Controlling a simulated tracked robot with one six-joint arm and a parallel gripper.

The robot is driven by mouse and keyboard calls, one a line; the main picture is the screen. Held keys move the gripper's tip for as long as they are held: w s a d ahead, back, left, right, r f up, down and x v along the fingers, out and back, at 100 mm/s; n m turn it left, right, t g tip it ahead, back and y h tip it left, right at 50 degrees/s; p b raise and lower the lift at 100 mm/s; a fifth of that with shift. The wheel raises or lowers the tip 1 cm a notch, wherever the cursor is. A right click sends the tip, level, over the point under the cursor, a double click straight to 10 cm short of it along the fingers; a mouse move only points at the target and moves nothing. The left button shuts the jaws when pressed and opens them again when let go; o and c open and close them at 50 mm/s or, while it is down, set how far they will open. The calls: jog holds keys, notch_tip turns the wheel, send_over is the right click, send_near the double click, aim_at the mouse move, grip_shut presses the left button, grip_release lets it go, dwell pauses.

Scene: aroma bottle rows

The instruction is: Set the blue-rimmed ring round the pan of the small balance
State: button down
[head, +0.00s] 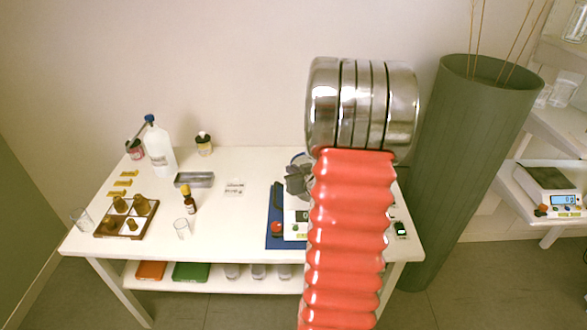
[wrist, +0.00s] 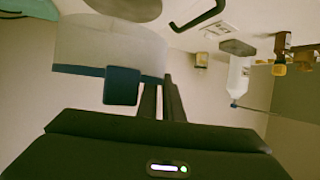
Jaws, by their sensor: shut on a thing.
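The ring (wrist: 105,45) is a translucent, pale band with a dark blue rim and a blue tab (wrist: 122,87), seen in the wrist view. My gripper (wrist: 163,98) is shut on it at the tab side. A grey-brown round plate (wrist: 125,7), which looks like the pan, shows just past the ring's far edge; I cannot tell whether the ring is around it or apart from it. In the head view, my gripper (head: 298,180) is over a white balance (head: 295,226). My red arm hides much of the balance, and the ring is not clear there.
A blue mat (head: 274,222) and a red knob (head: 277,228) are beside the balance. A steel tray (head: 194,180), white bottle (head: 158,150), amber bottle (head: 189,200) and brown rack (head: 126,217) stand further left. Another balance (head: 550,190) is on the right shelf.

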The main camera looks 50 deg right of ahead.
jog(key=shift+f, duration=2.85)
jog(key=shift+f, duration=0.4)
jog(key=c, duration=1.8)
grip_release()
jog(key=shift+c, duration=0.2)
jog(key=shift+s, duration=0.1)
